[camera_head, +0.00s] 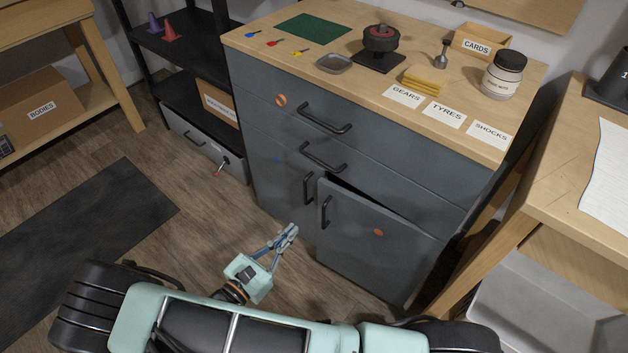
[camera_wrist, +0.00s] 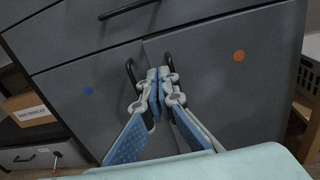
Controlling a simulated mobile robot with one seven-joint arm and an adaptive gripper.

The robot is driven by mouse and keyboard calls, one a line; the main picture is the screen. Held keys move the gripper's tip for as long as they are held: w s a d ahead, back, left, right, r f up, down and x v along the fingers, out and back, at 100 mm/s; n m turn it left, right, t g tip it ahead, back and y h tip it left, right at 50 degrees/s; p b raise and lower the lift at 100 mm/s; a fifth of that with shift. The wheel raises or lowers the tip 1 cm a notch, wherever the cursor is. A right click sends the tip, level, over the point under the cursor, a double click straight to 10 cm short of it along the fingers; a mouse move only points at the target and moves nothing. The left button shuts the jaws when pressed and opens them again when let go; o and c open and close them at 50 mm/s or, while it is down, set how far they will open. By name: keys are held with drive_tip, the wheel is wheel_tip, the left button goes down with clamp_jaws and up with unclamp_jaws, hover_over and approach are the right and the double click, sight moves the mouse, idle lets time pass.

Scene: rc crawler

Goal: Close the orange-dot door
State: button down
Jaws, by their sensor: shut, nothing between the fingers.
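The orange-dot door (camera_head: 350,245) is the lower right door of the grey cabinet. It stands ajar, its left edge swung out, with a dark gap along its top. Its orange dot (camera_head: 378,232) also shows in the wrist view (camera_wrist: 239,56). Its black handle (camera_head: 326,211) is near the free left edge. My gripper (camera_head: 290,230) is shut and empty, in front of the cabinet and left of the door in the head view. In the wrist view my fingertips (camera_wrist: 160,76) overlap the area of the two door handles; I cannot tell whether they touch.
The blue-dot door (camera_wrist: 88,90) beside it looks closed, with its own handle (camera_head: 308,188). Drawers (camera_head: 340,115) above are shut. A wooden bench (camera_head: 560,150) stands close on the right. Open floor (camera_head: 180,235) lies to the left.

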drive_tip(key=b, duration=0.3)
approach(322, 185)
drive_tip(key=shift+n+t, duration=0.3)
drive_tip(key=x, duration=0.5)
drive_tip(key=shift+w+d+f, duration=0.1)
drive_tip(key=shift+d+f, duration=0.3)
drive_tip(key=shift+d, duration=0.05)
drive_tip(key=shift+w+d+r, duration=0.1)
drive_tip(key=shift+w+d, duration=0.2)
drive_tip(key=shift+w, duration=0.25)
drive_tip(key=shift+w+d, duration=0.1)
drive_tip(key=shift+w, duration=0.05)
drive_tip(key=x, duration=0.3)
drive_tip(key=shift+w+d, duration=0.1)
drive_tip(key=shift+w, duration=0.3)
drive_tip(key=shift+w+d+h, duration=0.15)
drive_tip(key=shift+w+h, duration=0.1)
drive_tip(key=shift+h, duration=0.05)
drive_tip(key=shift+w+r+m, duration=0.1)
drive_tip(key=shift+m, duration=0.3)
